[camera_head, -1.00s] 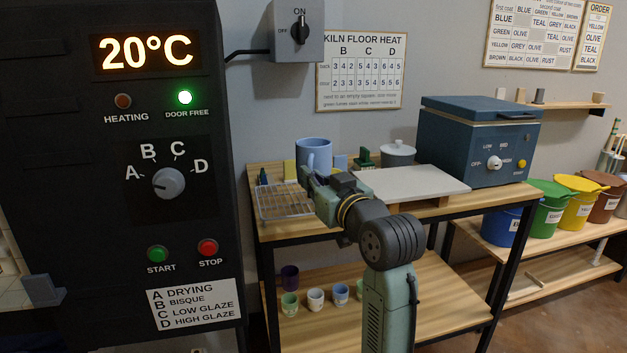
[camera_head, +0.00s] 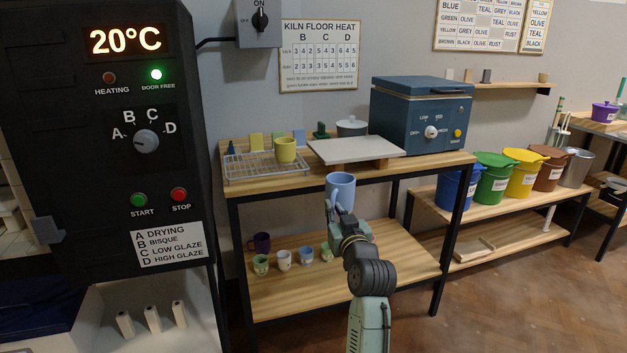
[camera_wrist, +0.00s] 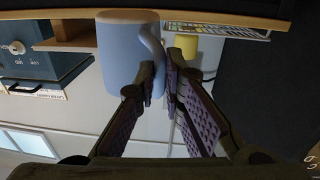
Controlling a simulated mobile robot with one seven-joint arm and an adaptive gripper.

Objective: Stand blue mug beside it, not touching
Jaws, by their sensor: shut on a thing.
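The blue mug (camera_head: 343,188) is upright in my gripper (camera_head: 333,208), held in front of the table's front edge. In the wrist view, which is upside down, the blue mug (camera_wrist: 122,55) fills the upper middle. My gripper (camera_wrist: 160,82) is shut on its handle. A yellow mug (camera_head: 285,150) stands upright on the wire rack (camera_head: 240,178) on the tabletop. It also shows in the wrist view (camera_wrist: 187,45), behind the handle and partly hidden. The two mugs are well apart.
Several small cups (camera_head: 284,258) stand on the lower shelf (camera_head: 380,268). The black kiln (camera_head: 100,220) rises on the left. The rack's left part is free.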

